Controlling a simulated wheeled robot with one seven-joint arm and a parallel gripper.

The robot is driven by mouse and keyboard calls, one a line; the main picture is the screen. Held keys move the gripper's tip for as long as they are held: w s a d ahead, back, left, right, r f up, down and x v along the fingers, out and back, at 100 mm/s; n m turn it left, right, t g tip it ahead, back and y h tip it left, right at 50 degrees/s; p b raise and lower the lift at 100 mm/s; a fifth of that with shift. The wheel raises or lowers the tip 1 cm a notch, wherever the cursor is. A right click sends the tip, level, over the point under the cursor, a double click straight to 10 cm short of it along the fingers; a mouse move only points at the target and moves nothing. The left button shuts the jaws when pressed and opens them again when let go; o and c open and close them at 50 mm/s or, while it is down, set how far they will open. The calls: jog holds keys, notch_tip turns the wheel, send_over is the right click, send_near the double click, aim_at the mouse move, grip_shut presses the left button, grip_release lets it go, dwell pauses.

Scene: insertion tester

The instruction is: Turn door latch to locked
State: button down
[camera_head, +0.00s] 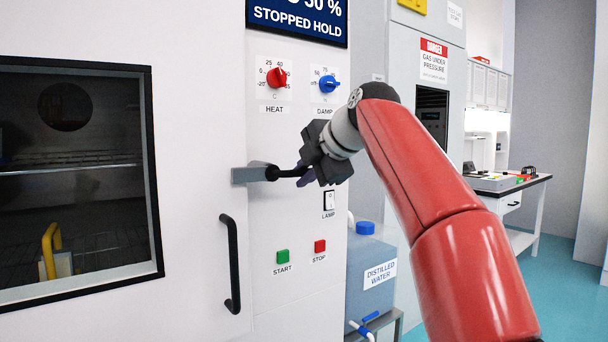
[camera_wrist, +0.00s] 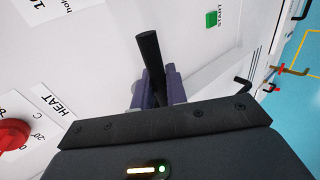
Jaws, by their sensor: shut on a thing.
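The door latch is a black lever (camera_wrist: 148,50) on the front panel. In the head view the latch (camera_head: 271,173) sits over a grey plate (camera_head: 240,175) at the door's right edge, and its lever points right, about level. My gripper (camera_head: 303,176) is at the lever's right end and is shut on it. In the wrist view the purple fingers of my gripper (camera_wrist: 158,88) stand on either side of the lever, whose round end sticks out beyond them. The fingers' contact with the lever is partly hidden.
The closed door has a window and a black door handle (camera_head: 231,264) below the latch. A red HEAT knob (camera_head: 277,78) and blue knob (camera_head: 328,84) are above; the lamp switch (camera_head: 329,200), green START (camera_head: 283,256) and red STOP (camera_head: 320,246) buttons are below.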

jog(key=shift+r, duration=0.1)
dwell(0.5)
jog(key=c, duration=1.5)
grip_release()
jog(key=v, duration=0.7)
jog(key=shift+s+r, duration=0.2)
jog(key=shift+s, duration=0.1)
jog(key=shift+d, duration=0.1)
jog(key=s+d+f+m+g+h, duration=0.1)
jog(key=s+d+f+m+h, duration=0.1)
jog(key=s+f+m, duration=0.6)
jog(key=s+d+f+m+g+h, duration=0.1)
jog(key=s+d+f+m, duration=0.3)
jog(key=f, duration=1.4)
jog(key=s+d+f+m+g+h, duration=0.1)
jog(key=s+d+f+m+h, duration=0.2)
jog(key=s+f+m, duration=0.9)
jog(key=s+f, duration=0.1)
jog(key=s, duration=0.2)
jog(key=shift+s+d+f+m+g, duration=0.3)
jog(key=shift+s+f, duration=0.05)
jog(key=shift+s, duration=0.05)
